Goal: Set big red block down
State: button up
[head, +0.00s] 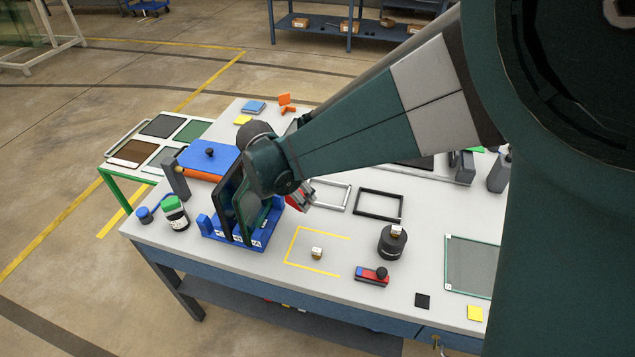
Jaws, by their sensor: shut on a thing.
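My gripper (304,196) is at the end of my arm, above the table and just right of the blue rack. It is shut on a red piece (293,203), which I take to be the big red block. Only a small part of the red piece shows, because my wrist and fingers hide the rest. It appears to be above the tabletop, but I cannot tell its exact height. A yellow-taped outline (291,248) is on the table in front of my gripper, with a small block (317,253) inside it.
The blue rack (212,239) holds upright dark panels close to my gripper. The tabletop around the taped outline is mostly bare.

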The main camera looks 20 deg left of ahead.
jog(key=shift+f+b, duration=0.5)
jog(key=shift+f, duration=2.65)
jog(key=shift+f+b, duration=0.3)
jog(key=shift+f, duration=1.6)
jog(key=shift+f, duration=0.15)
jog(key=o, duration=0.9)
jog(key=shift+o, duration=0.2)
jog(key=shift+r, duration=0.25)
jog(key=p+v, duration=0.1)
jog(key=v, duration=1.1)
jog(key=shift+p, duration=0.35)
